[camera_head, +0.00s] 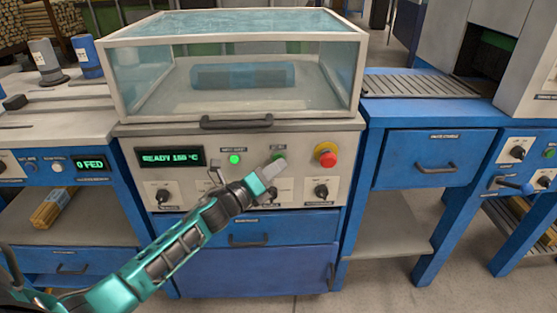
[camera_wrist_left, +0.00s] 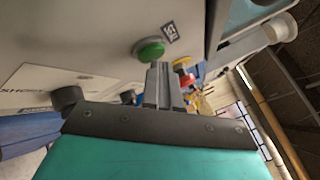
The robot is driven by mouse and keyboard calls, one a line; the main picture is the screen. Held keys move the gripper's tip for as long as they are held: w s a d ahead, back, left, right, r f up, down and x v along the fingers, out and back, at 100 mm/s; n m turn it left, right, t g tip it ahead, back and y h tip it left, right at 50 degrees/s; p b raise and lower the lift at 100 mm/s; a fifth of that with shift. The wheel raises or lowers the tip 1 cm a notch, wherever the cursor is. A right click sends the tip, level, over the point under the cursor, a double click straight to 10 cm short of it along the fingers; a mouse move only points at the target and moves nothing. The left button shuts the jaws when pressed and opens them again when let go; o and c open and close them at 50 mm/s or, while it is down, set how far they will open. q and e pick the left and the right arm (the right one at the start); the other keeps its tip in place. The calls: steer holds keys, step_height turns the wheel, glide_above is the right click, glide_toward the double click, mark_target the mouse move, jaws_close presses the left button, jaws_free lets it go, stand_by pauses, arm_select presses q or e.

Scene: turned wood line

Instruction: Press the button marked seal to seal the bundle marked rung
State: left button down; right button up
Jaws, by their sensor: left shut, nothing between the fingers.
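My right gripper is out of view.
The display (camera_head: 171,157) reads READY 150 °C. A green lamp (camera_head: 234,159) is lit left of the button. A red mushroom button (camera_head: 326,154) is to the right, with black knobs (camera_head: 321,191) below. The hood handle (camera_head: 236,122) juts out above the panel.

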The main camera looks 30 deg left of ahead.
arm_select(q)
steer(key=shift+w+a, duration=0.1)
stand_by(0.6)
steer(key=shift+s+d, duration=0.4)
steer(key=shift+s, duration=0.25)
steer(key=shift+s+d+p, duration=0.25)
steer(key=shift+s+d, duration=0.2)
steer(key=shift+s, duration=0.25)
steer(key=shift+s+d+p, duration=0.25)
steer(key=shift+s+d, duration=0.2)
steer(key=shift+s, duration=0.3)
steer(key=shift+s+d+p, duration=0.25)
steer(key=shift+s+d, duration=0.2)
steer(key=shift+s, duration=0.25)
